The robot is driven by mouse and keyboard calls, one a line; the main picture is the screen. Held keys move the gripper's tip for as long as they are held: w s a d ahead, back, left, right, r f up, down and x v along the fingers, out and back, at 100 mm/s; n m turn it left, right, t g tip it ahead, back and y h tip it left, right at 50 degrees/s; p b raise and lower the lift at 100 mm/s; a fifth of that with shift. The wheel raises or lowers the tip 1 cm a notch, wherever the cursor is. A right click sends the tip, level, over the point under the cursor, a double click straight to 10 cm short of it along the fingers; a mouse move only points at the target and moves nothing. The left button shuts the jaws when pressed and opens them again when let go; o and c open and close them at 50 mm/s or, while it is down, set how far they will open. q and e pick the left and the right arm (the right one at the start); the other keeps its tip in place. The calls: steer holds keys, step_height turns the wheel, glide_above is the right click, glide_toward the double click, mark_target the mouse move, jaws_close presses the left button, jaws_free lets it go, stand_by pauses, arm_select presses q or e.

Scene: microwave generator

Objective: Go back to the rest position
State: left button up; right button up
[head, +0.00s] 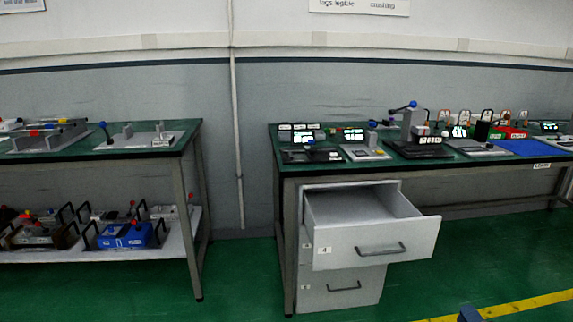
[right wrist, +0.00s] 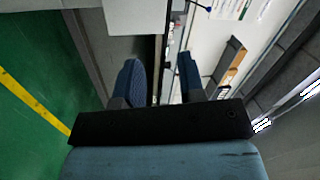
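My right gripper (right wrist: 159,62) shows in the right wrist view with its two blue fingers apart and nothing between them. In the head view only a small blue-grey tip of it (head: 470,314) shows at the bottom edge, right of the drawer unit and over the floor, clear of the benches. My left gripper is not in either view.
The right bench (head: 290,167) carries panels, a blue-handled press (head: 411,125) and a blue mat (head: 520,147). Its upper drawer (head: 375,244) stands open; the lower drawer (head: 340,289) is shut. A left bench (head: 90,153) holds fixtures. Green floor (head: 240,275) is clear between.

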steer(key=s+a+r+n+g+y, duration=0.2)
steer(key=s+a+n+g, duration=0.2)
steer(key=s+a+n, duration=0.8)
steer(key=s+a+r+n+g+y, duration=0.2)
steer(key=s+a+n+g, duration=0.2)
steer(key=s+a+n, duration=0.85)
steer(key=w+a+r+m+t, duration=0.2)
steer(key=a+r+m+t, duration=0.15)
steer(key=a+m, duration=0.5)
arm_select(q)
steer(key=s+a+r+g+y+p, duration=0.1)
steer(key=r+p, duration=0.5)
steer(key=p, duration=1)
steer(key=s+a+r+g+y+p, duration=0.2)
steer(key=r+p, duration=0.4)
steer(key=p, duration=1.1)
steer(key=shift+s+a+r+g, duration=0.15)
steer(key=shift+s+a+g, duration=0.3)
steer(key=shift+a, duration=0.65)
arm_select(e)
steer(key=s+d+r+g+h, duration=0.1)
steer(key=s+d+r+g, duration=0.1)
steer(key=r, duration=0.4)
steer(key=s+d+r+g+h, duration=0.2)
steer(key=d+r, duration=0.1)
steer(key=r, duration=0.3)
steer(key=shift+s+r+h, duration=0.2)
steer(key=shift+r+h, duration=0.05)
steer(key=shift+h, duration=0.05)
